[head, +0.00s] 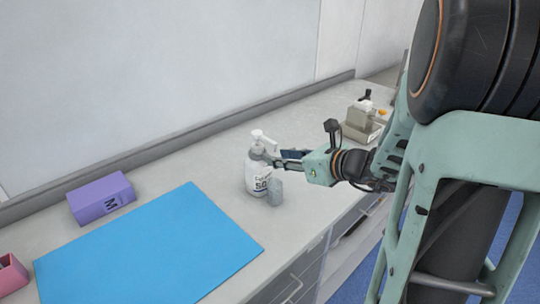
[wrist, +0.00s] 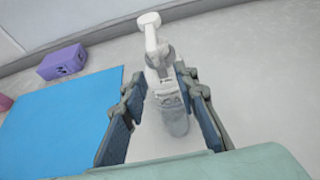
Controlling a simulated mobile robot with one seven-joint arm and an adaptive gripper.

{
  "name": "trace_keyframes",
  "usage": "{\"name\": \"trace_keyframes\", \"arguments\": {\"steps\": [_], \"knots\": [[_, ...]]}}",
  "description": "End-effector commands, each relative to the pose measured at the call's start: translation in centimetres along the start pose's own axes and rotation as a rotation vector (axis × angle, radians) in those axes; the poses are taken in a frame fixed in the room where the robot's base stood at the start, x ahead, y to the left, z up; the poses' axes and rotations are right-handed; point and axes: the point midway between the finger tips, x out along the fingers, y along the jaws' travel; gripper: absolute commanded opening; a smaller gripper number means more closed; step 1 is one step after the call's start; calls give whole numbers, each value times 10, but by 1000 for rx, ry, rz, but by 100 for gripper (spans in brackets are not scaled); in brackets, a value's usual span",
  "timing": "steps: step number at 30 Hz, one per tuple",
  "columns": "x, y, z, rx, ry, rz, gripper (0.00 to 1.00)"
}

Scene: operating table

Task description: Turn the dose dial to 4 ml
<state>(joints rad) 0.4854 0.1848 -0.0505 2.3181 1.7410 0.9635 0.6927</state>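A white pump bottle (head: 257,170) with a grey upper part stands upright on the counter. Its label has dark print, and a grey translucent cup-like part (head: 275,193) is at its front. My gripper (head: 280,157) reaches it from the right at upper-body height. In the wrist view the bottle's white pump head (wrist: 150,20) rises beyond the fingertips. My gripper (wrist: 160,78) is open, one finger on each side of the bottle, with gaps visible. A small dark mark shows on the bottle's pale face (wrist: 166,80). I cannot make out the dose dial or its setting.
A blue mat (head: 150,250) lies to the left, with a purple box (head: 101,198) marked M behind it. A pink container (head: 12,275) is at the far left. A beige device (head: 361,120) stands at the back right. The counter (head: 215,178) around the bottle is mostly clear.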

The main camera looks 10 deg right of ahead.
Motion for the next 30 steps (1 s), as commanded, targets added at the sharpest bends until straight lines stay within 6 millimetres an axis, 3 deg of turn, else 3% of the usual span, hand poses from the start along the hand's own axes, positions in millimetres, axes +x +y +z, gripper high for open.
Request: {"name": "trace_keyframes", "arguments": {"steps": [3,9,20,27,30], "knots": [[22,1,-1,0,1,3,28],[44,0,0,-1,0,0,28],[48,0,0,-1,0,-1,28],[48,0,0,-1,0,-1,1],[48,0,0,-1,0,-1,0]]}}
